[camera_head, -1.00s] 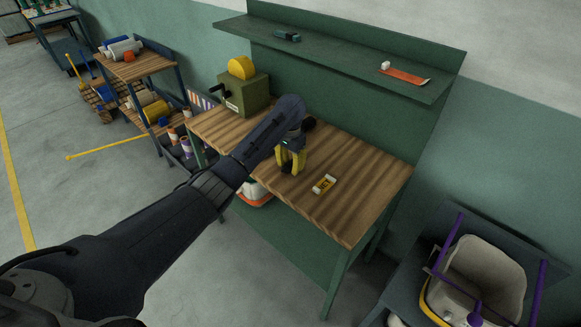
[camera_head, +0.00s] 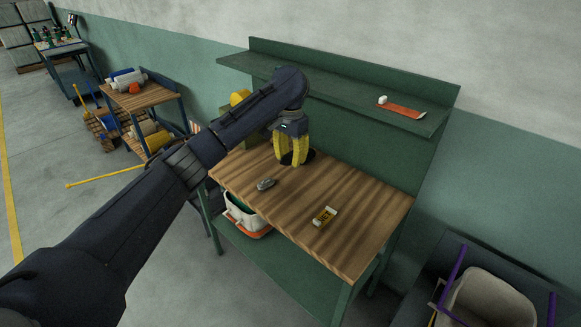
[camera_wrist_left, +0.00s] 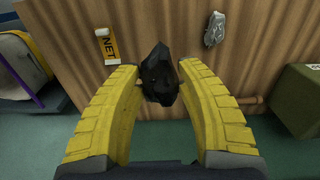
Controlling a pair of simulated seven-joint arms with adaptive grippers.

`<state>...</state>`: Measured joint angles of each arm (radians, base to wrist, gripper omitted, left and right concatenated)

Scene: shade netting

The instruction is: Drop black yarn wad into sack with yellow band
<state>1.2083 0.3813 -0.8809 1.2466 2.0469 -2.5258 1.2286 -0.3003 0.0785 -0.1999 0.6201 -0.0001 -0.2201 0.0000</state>
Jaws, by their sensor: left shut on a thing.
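The black yarn wad (camera_head: 300,158) is a dark lump at the back of the wooden bench, partly hidden by my left gripper. My left gripper (camera_head: 291,160) has yellow fingers pointing down and is shut on the wad. In the left wrist view the wad (camera_wrist_left: 158,75) sits between the fingertips. I cannot tell whether it still touches the bench. The sack (camera_head: 490,300) is a pale grey open container at the lower right, cut by the frame edge. Its yellow band shows at the left of the left wrist view (camera_wrist_left: 40,60). My right gripper is not in view.
A grey crumpled lump (camera_head: 265,184) and a yellow NET label (camera_head: 325,216) lie on the bench (camera_head: 350,225). A green box (camera_wrist_left: 308,100) stands at its far left end. A shelf (camera_head: 345,95) overhangs the back. Purple posts (camera_head: 450,270) rise beside the sack.

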